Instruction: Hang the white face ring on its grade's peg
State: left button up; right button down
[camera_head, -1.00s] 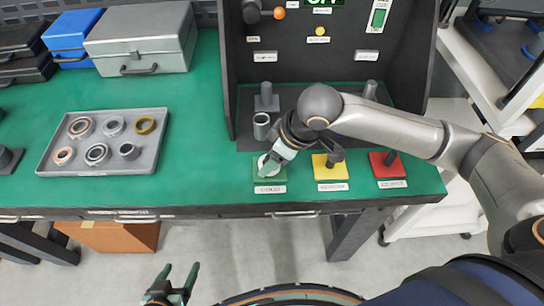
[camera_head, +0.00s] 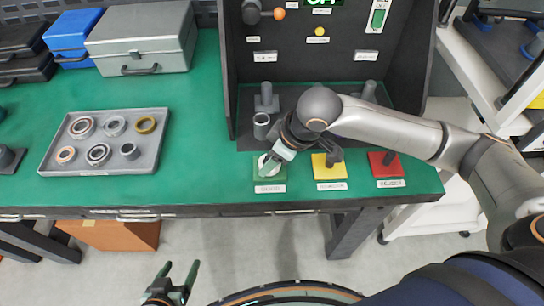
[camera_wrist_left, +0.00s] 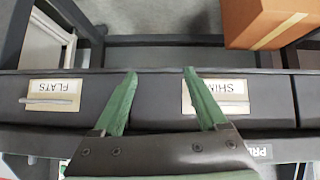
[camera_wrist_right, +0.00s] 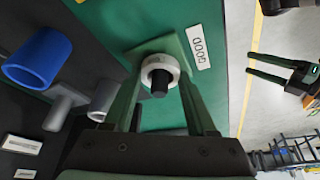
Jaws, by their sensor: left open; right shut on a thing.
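The white face ring (camera_wrist_right: 148,70) is at the green pad (camera_wrist_right: 148,50) labelled GOOD, and the dark peg (camera_wrist_right: 160,84) shows through its hole, so it appears to be around the peg. My right gripper (camera_wrist_right: 158,82) is shut on the ring, one finger on each side. In the head view my right gripper (camera_head: 272,162) is over the green pad (camera_head: 257,171) and partly hides ring and peg. The yellow pad (camera_head: 335,173) and red pad (camera_head: 394,169), each with a peg, are to the right. My left gripper (camera_head: 180,278) is open and empty in front of the bench.
A grey tray (camera_head: 105,172) with several rings lies on the green bench top at left. A grey fixture post (camera_head: 262,120) stands behind the green pad. A blue cylinder (camera_wrist_right: 38,60) shows in the right wrist view. Drawers (camera_wrist_left: 150,112) face my left gripper.

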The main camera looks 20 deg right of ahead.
jog(key=shift+c, duration=0.6)
grip_release()
notch_tip(320, 180, up, 4)
jog(key=p, duration=0.5)
jog(key=shift+r, duration=0.2)
notch_tip(320, 180, up, 5)
jog(key=p, duration=0.6)
jog(key=shift+f, duration=0.15)
pick_arm(q)
notch_tip(320, 180, up, 9)
jog(key=s+a, duration=0.1)
jog(key=a, duration=0.1)
jog(key=shift+a+n+y, duration=0.25)
jog(key=shift+n+y, duration=0.05)
jog(key=shift+y, duration=0.1)
pick_arm(e)
jog(key=shift+f, duration=0.1)
pick_arm(q)
jog(key=shift+s+f, duration=0.1)
jog(key=shift+s, duration=0.1)
pick_arm(e)
jog(key=shift+s, duration=0.1)
